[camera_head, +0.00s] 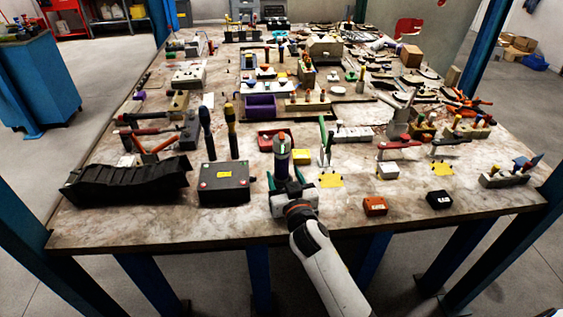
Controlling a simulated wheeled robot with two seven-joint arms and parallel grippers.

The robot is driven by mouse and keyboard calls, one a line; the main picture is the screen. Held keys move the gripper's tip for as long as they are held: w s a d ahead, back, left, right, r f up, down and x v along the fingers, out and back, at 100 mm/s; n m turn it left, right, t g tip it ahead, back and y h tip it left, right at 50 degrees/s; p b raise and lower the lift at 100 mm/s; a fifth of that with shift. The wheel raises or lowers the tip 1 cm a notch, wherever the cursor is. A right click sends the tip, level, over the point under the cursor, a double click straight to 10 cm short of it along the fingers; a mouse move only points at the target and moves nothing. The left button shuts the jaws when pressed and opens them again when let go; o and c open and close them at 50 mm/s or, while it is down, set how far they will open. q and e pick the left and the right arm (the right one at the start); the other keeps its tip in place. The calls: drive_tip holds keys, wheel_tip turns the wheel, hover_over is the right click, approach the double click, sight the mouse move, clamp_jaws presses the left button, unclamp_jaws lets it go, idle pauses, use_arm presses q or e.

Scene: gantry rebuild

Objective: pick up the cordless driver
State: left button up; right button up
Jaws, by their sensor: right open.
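My left gripper is not in view.
A black box (224,195) with upright screwdrivers behind it stands left of the gripper. A black ridged tray (125,187) lies farther left.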

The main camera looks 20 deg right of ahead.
sight(280, 165)
drive_tip(key=w, duration=0.2)
drive_tip(key=w+p, duration=0.1)
drive_tip(key=w, duration=0.1)
drive_tip(key=shift+w+d+f, duration=0.1)
drive_tip(key=shift+w+d, duration=0.1)
drive_tip(key=shift+w, duration=0.2)
clamp_jaws()
